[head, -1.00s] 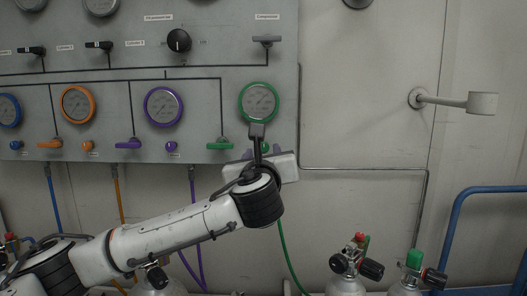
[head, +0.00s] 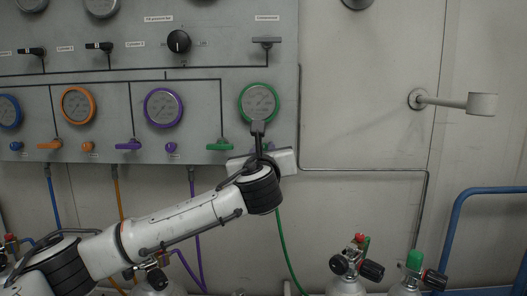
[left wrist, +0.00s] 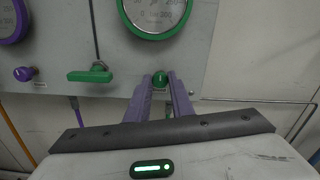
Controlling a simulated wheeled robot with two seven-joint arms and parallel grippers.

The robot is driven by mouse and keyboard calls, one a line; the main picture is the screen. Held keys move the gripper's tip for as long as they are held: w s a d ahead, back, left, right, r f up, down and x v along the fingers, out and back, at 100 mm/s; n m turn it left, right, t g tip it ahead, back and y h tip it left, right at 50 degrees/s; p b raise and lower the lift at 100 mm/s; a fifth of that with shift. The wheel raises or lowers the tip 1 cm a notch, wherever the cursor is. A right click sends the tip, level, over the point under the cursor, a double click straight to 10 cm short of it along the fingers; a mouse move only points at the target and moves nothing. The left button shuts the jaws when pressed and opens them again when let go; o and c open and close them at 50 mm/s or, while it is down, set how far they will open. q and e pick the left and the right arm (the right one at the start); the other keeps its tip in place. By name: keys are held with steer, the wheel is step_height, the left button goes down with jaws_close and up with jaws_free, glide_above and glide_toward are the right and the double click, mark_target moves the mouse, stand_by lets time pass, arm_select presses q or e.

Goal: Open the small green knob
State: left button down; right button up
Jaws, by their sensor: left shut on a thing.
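The small green knob (left wrist: 160,79) is on the grey panel, below the green-rimmed gauge (left wrist: 155,12). In the left wrist view it sits between the two fingertips of my left gripper (left wrist: 161,84), which is shut on it. In the head view the gripper (head: 266,150) is up against the lower right part of the panel and its wrist hides most of the knob. The green lever handle (head: 220,145) is just left of it; it also shows in the left wrist view (left wrist: 90,76). My right gripper is not in view.
A purple knob (head: 172,147) and purple lever (head: 128,144) are further left on the panel (head: 215,60). A green hose (head: 287,255) hangs below. Cylinders with valves (head: 349,266) stand at the lower right. A wall-mounted arm (head: 450,101) sticks out at the right.

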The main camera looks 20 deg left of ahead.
arm_select(q)
steer(key=n+p, duration=0.1)
steer(key=n, duration=0.2)
steer(key=shift+n+p, duration=0.3)
steer(key=n+p, duration=0.1)
steer(key=n, duration=0.2)
steer(key=shift+n, duration=0.3)
steer(key=shift+f+n+p, duration=0.15)
steer(key=shift+n+p, duration=0.15)
steer(key=shift+n, duration=5.9)
steer(key=shift+f+n+p, duration=0.15)
steer(key=shift+n+p, duration=0.15)
steer(key=shift+n, duration=5.9)
steer(key=c, duration=1.6)
jaws_free()
